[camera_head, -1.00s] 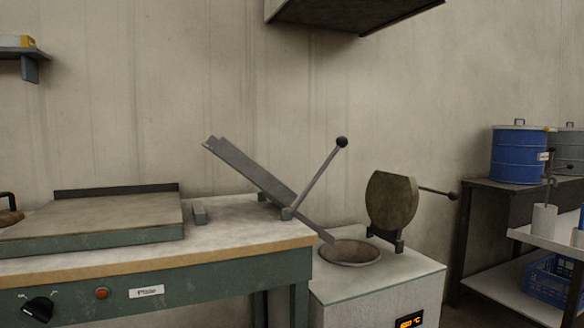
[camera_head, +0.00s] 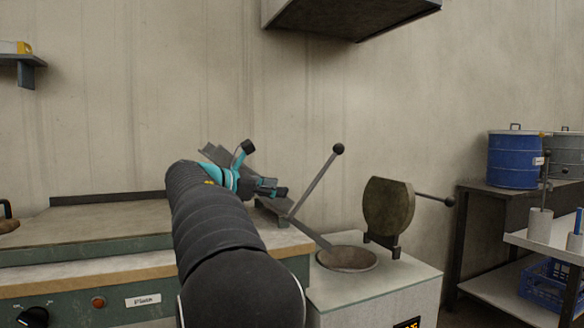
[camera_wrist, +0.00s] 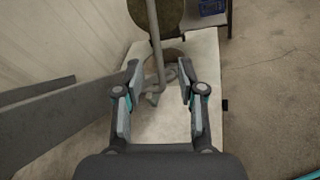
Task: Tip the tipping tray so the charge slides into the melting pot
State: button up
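The grey tipping tray (camera_head: 216,156) is tilted steeply, its upper end at left and its lower end at the rim of the melting pot (camera_head: 346,258). Its lever (camera_head: 317,183) rises up and right to a black ball knob (camera_head: 338,149). My gripper (camera_head: 284,191) is in front of the tray, just left of the lever. In the wrist view my gripper (camera_wrist: 159,72) is open, and the lever (camera_wrist: 155,40) shows between its fingers, with no contact visible. The tray (camera_wrist: 60,122) lies left of them. No charge can be made out on the tray; my arm covers part of it.
The pot's round lid (camera_head: 389,207) stands upright behind the pot, its handle (camera_head: 435,199) pointing right. A workbench (camera_head: 100,222) is at left. A blue drum (camera_head: 515,160) stands on a dark table at right. A hood (camera_head: 350,18) hangs above.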

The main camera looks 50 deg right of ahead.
aim_at(326, 167)
jog(key=s+d+r+g, duration=0.1)
jog(key=d, duration=0.5)
jog(key=s+d+r+g+h, duration=0.1)
jog(key=d, duration=0.4)
jog(key=s+d+r, duration=0.1)
jog(key=d, duration=0.5)
jog(key=shift+s+d+r+n+g+h+p, duration=0.25)
jog(key=shift+d+r+n+g+h+p, duration=0.05)
jog(key=shift+d+n+g+p, duration=0.1)
jog(key=shift+a, duration=0.1)
grip_shut()
